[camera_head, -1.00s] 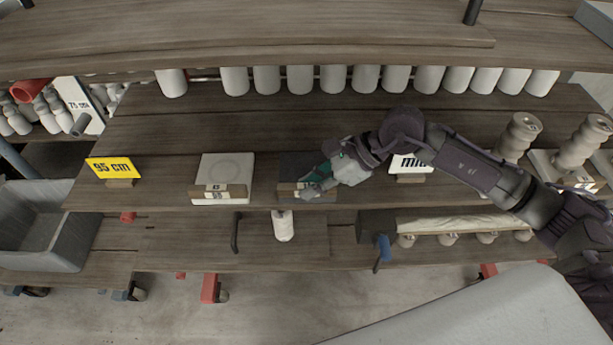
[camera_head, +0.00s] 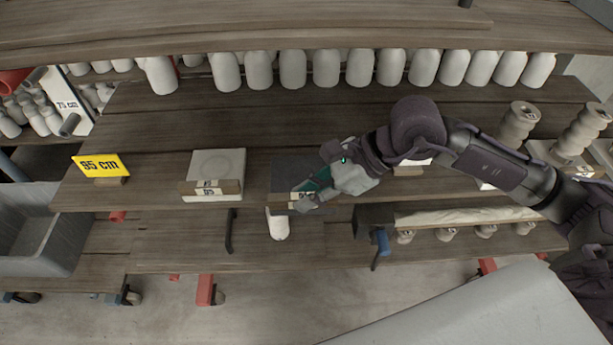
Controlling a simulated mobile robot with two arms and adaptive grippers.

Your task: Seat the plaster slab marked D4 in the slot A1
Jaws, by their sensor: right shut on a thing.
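A dark square slab (camera_head: 290,168) with a pale label strip along its front is at the front of the middle shelf. Its marking is too small to read. My right gripper (camera_head: 308,197) is shut on its front right part, and the fingers hide that corner. I cannot tell whether the slab still touches the shelf. A pale plaster slab (camera_head: 217,164) lies to the left, with small label strips at its front that I cannot read surely. I cannot make out a slot marked A1. My left gripper is not in view.
A yellow "95 cm" sign (camera_head: 101,166) stands at the left, above a grey bin (camera_head: 40,235). A row of pale bottles (camera_head: 326,68) lines the back. Spindle-shaped clay pieces (camera_head: 516,126) stand at the right. The shelf between sign and pale slab is clear.

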